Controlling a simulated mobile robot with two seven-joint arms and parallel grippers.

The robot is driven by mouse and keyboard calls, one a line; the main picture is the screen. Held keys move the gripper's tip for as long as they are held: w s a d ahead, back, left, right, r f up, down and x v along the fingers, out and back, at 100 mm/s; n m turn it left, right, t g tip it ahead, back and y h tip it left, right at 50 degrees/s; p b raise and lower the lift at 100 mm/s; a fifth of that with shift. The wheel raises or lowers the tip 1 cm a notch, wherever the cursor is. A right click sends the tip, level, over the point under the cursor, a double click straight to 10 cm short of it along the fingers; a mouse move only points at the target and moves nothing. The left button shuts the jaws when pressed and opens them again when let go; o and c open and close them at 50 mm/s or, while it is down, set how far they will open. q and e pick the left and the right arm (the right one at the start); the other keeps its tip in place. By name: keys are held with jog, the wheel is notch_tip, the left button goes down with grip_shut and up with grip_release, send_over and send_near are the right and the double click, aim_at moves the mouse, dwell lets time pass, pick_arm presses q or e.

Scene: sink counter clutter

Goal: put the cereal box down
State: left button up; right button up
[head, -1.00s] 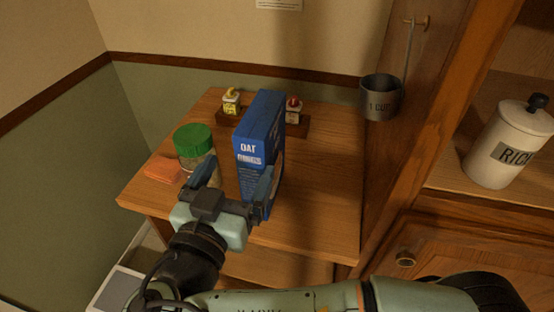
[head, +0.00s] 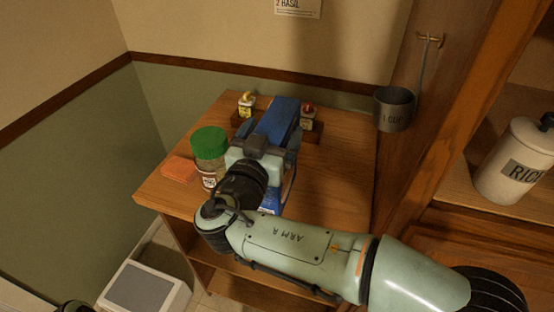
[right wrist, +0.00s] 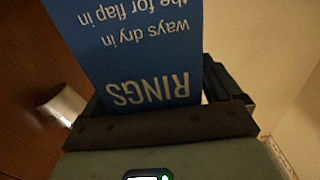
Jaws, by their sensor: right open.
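The blue cereal box (head: 279,118) stands upright on the wooden counter (head: 335,180), with its lower front largely hidden by my right arm. My right gripper (head: 270,133) is open, with one finger on each side of the box. In the right wrist view the blue printed face of the box (right wrist: 135,55) fills the space in front of the gripper (right wrist: 155,100). I cannot tell whether either finger touches the box. I do not make out my left gripper.
A green-lidded jar (head: 210,143) stands just left of the gripper, beside an orange sponge (head: 179,169). Two small bottles in a wooden rack (head: 312,137) stand behind the box. A metal cup (head: 395,108) hangs at right. Counter right of the box is clear.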

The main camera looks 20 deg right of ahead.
jog(key=c, duration=1.5)
grip_shut()
jog(key=shift+r, duration=0.15)
